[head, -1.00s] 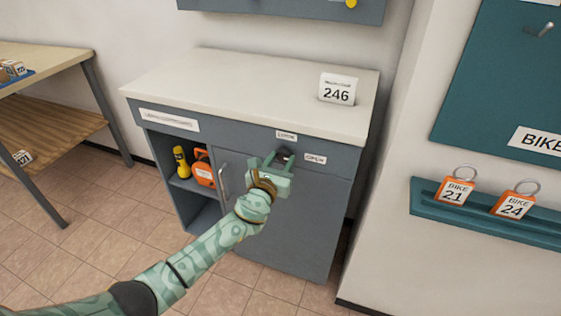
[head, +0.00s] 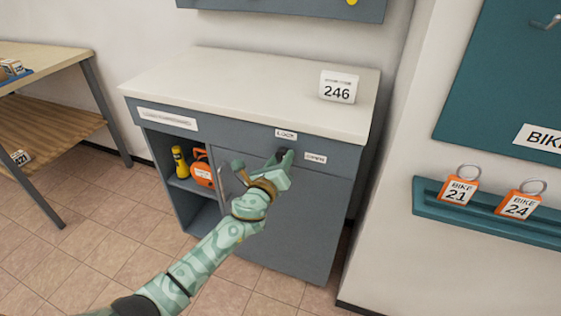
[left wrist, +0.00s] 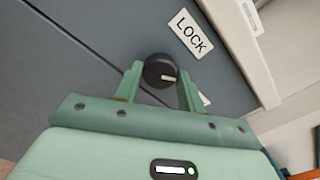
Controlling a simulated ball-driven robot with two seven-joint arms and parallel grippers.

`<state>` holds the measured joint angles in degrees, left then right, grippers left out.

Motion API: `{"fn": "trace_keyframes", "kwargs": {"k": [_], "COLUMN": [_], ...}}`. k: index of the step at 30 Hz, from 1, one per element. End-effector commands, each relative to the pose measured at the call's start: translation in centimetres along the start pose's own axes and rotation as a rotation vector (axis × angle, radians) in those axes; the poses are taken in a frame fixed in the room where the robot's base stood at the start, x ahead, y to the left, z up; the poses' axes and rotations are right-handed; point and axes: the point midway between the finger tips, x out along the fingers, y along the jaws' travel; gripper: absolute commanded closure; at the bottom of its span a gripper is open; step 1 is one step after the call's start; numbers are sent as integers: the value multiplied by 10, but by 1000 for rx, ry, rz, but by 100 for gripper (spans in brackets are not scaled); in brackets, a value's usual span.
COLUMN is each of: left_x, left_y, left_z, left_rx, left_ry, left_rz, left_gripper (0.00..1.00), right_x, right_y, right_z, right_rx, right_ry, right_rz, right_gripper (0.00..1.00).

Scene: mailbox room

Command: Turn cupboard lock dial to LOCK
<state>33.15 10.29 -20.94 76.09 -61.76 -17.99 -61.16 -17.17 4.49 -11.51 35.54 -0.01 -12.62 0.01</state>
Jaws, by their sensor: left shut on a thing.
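The black round lock dial (left wrist: 160,72) is on the grey cupboard front (head: 300,215). It also shows in the head view (head: 287,153), partly hidden by my gripper. My left gripper (left wrist: 158,85) has one finger on each side of the dial and is shut on it. The dial's white mark points right in the left wrist view, between the two labels. The LOCK label (left wrist: 190,35) is up and right of the dial there, and above it in the head view (head: 286,134). The OPEN label (head: 315,158) is right of the dial; a finger mostly hides it in the wrist view. My right gripper is not in view.
A white card reading 246 (head: 338,87) stands on the cupboard's pale top (head: 240,85). A yellow flashlight (head: 180,162) and an orange item (head: 203,174) sit in the open shelf at left. A teal rack (head: 480,220) with bike tags is at right.

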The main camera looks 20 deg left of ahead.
Motion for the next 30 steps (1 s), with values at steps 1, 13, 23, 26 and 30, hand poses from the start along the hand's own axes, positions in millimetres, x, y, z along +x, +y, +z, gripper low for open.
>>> {"fn": "trace_keyframes", "kwargs": {"k": [1,13,23,26,30], "left_x": [0,-1,0,0,0], "left_y": [1,1,1,0,1], "left_z": [-2,-2,-1,-1,-1], "left_rx": [-46,-427,-725,-803,-891], "left_ry": [2,2,1,1,1], "left_rz": [1,2,3,2,3], "left_gripper": [84,84,84,84,84], "right_x": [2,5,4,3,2], "right_y": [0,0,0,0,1], "right_z": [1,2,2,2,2], "right_rx": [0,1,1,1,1], "right_ry": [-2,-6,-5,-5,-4], "right_rz": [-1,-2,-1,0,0], "right_gripper": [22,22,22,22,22]}}
